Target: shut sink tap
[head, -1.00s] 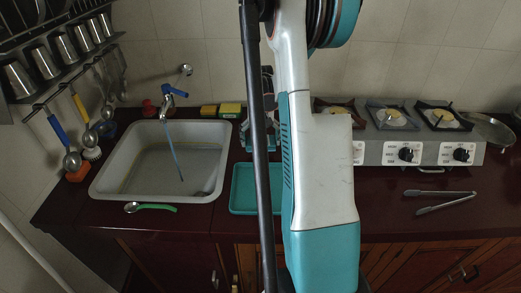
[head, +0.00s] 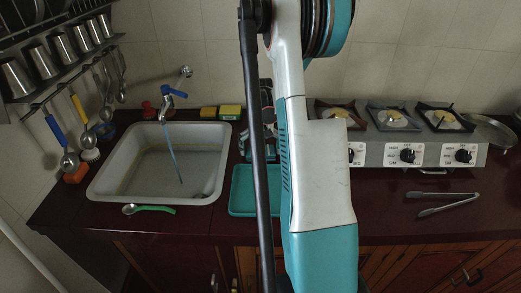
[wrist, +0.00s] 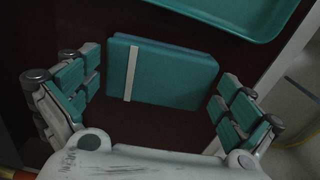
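The sink tap (head: 168,103) is on the wall side of the sink, with a blue handle (head: 176,92). A thin blue stream (head: 174,150) runs from its spout down into the pale sink basin (head: 103,180). My gripper (wrist: 160,77) is open in the wrist view, its two teal-padded fingers spread wide. A teal box with a white band (wrist: 172,76) lies on the dark counter beyond and between the fingers, apart from them. In the head view my gripper is mostly hidden behind my arm, to the right of the tap.
A teal tray (head: 243,207) sits on the counter right of the sink. Sponges (head: 229,112) and a red item (head: 148,110) stand near the tap. A green-handled spoon (head: 150,209) lies in front of the sink. The stove (head: 435,155) and tongs (head: 443,203) are at right.

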